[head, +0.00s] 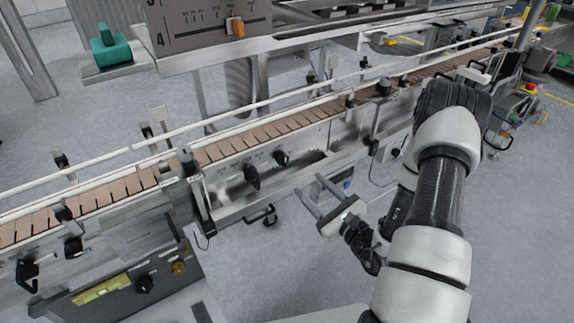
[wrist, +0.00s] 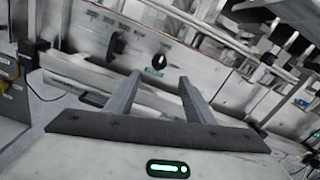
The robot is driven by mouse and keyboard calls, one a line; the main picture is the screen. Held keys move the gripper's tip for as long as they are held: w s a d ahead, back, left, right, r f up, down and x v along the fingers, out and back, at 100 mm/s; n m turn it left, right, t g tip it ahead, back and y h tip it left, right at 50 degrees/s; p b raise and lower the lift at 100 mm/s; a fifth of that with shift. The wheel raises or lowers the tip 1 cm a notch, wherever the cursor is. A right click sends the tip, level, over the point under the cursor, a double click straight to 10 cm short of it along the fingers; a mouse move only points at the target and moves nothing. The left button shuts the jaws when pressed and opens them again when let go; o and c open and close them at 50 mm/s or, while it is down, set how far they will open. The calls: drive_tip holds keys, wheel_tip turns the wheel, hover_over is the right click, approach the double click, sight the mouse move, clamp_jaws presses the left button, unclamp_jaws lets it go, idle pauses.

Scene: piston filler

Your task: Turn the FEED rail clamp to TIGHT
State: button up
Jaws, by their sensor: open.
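My gripper (head: 309,185) is open and empty in front of the conveyor, its two fingers pointing at the machine's side panel. The wrist view shows the gripper (wrist: 160,78) with its fingers apart and nothing between them. Beyond the fingertips, the panel carries a larger black knob (wrist: 117,43) and a smaller black knob (wrist: 159,62). In the head view these appear to be the larger knob (head: 252,176) and the smaller knob (head: 281,158). The fingers are apart from both. Lettering near them is too small to read, so I cannot tell which control is the FEED rail clamp.
The conveyor (head: 230,145) with white guide rails runs diagonally across. A black handle (head: 262,216) sticks out below the panel. A control box (head: 130,290) stands at lower left. The scale plate (head: 205,22) with an orange pointer is above. Floor (head: 275,270) in front is clear.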

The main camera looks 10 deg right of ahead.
sight(284, 160)
drive_tip(key=b+x, duration=0.1)
drive_tip(key=x, duration=1.1)
drive_tip(key=shift+w+a+r, duration=0.1)
drive_tip(key=shift+w+a, duration=0.1)
drive_tip(key=shift+w, duration=0.1)
drive_tip(key=c, duration=1.1)
drive_tip(key=shift+o, duration=0.2)
